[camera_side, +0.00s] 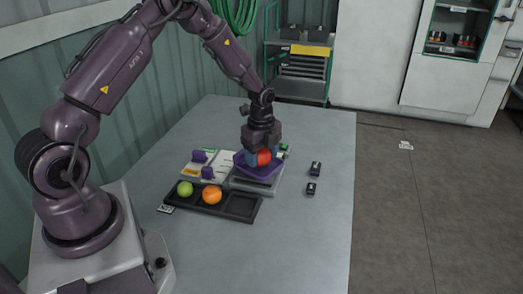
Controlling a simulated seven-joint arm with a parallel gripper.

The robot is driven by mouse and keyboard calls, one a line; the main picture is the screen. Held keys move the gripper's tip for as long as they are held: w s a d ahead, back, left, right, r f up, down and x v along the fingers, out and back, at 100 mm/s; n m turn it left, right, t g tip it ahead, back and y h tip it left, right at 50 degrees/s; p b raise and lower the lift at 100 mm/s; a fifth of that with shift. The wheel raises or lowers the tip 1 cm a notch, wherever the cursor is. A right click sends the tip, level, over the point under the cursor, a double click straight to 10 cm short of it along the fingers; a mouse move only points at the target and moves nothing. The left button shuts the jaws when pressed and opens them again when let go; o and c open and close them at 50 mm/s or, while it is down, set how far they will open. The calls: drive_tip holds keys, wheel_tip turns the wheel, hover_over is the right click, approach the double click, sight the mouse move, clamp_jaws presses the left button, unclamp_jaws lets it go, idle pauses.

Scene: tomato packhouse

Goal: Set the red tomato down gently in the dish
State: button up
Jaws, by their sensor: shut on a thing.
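The red tomato (265,158) is between the fingers of my gripper (261,157), which is shut on it and points down. The fingers partly hide the tomato. A shallow purple dish (256,171) lies right below, on a grey, low, box-like stand (250,184). The tomato is over the dish and very low. I cannot tell whether it touches the dish floor.
A dark tray (242,207) in front of the stand holds a green tomato (185,189) and an orange tomato (212,195); its right compartment is empty. Two small dark items (316,168) lie right. The table's right side is mostly clear.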

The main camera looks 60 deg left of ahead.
drive_tip(key=shift+f, duration=0.55)
idle(0.8)
drive_tip(key=o, duration=0.8)
drive_tip(key=shift+c, duration=0.2)
drive_tip(key=c, duration=0.3)
drive_tip(key=shift+r, duration=3.45)
